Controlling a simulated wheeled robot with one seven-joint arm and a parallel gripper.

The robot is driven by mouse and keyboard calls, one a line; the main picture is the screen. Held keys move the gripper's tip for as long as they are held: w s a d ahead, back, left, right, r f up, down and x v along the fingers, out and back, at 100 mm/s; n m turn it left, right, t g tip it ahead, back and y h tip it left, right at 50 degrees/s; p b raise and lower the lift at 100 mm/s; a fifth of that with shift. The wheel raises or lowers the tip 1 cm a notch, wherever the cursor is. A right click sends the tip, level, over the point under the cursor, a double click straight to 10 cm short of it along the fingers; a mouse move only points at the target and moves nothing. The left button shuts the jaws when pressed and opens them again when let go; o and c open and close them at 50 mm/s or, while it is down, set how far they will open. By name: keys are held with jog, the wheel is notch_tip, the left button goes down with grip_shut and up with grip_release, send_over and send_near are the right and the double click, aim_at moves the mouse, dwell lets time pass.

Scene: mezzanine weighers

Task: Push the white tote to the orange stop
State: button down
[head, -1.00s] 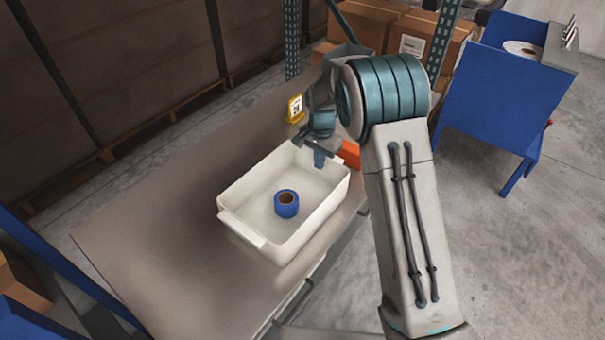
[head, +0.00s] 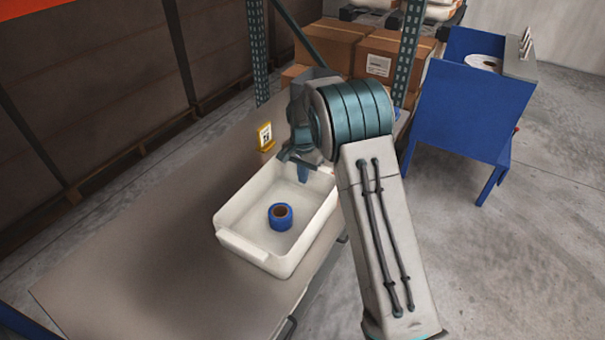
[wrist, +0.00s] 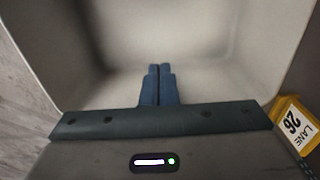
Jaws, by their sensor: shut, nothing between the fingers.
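The white tote (head: 233,243) stands on the grey bench, with a blue tape roll (head: 281,216) inside on its floor. My gripper (head: 303,174) is over the tote's far end with its blue fingers pointing down inside the rim. In the wrist view the fingers (wrist: 158,84) are together and empty against the pale inside of the tote (wrist: 210,40). I cannot tell whether they touch the far wall. The orange stop does not show now; my arm covers the area beyond the tote's far right corner.
A yellow lane sign (head: 265,136) stands on the bench just beyond the tote; it reads lane 26 in the wrist view (wrist: 293,122). The bench (head: 150,265) is bare at the near left. Cardboard boxes (head: 378,52) and a blue cart (head: 458,108) stand behind.

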notch_tip(320, 180, up, 10)
jog(key=s+a+b, duration=0.1)
jog(key=s, duration=0.1)
jog(key=s+d+r+n, duration=0.1)
jog(key=s+d+r, duration=0.3)
jog(key=s+r, duration=0.15)
jog(key=s+d+n+t, duration=0.1)
jog(key=s+d, duration=0.4)
jog(key=s, duration=0.8)
jog(key=s+d+n+t, duration=0.1)
jog(key=s+d+n, duration=0.3)
jog(key=s, duration=1)
jog(key=shift+s+d+r+t, duration=0.15)
jog(key=shift+s+d+t, duration=0.2)
jog(key=shift+d, duration=0.35)
jog(key=shift+w+a, duration=0.1)
jog(key=shift+a, duration=0.05)
